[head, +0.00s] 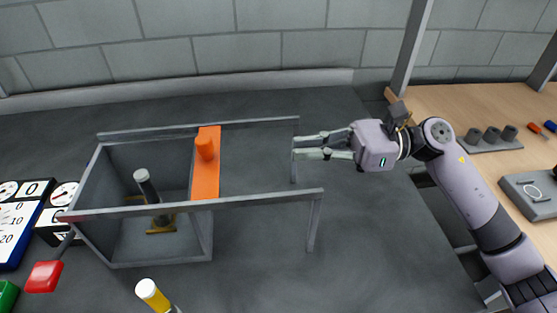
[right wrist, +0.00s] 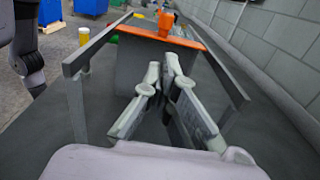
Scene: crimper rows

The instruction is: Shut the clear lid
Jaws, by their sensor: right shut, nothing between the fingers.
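A grey open-topped box (head: 162,254) stands on the dark bench, with two rails running past its right end. An orange strip with an upright orange knob (head: 205,148) lies across the rails at the box's right end. It also shows in the right wrist view (right wrist: 165,22). I cannot make out a clear pane, so the lid's full extent is uncertain. My right gripper (head: 297,147) is shut and empty near the rails' right end, apart from the orange strip. In the right wrist view its fingertips (right wrist: 163,70) point toward the box's end wall. My left gripper is not in view.
Inside the box is a dark cylinder with a pale top (head: 146,184). Right of the bench, a wooden table (head: 455,98) holds small parts. A block wall is behind.

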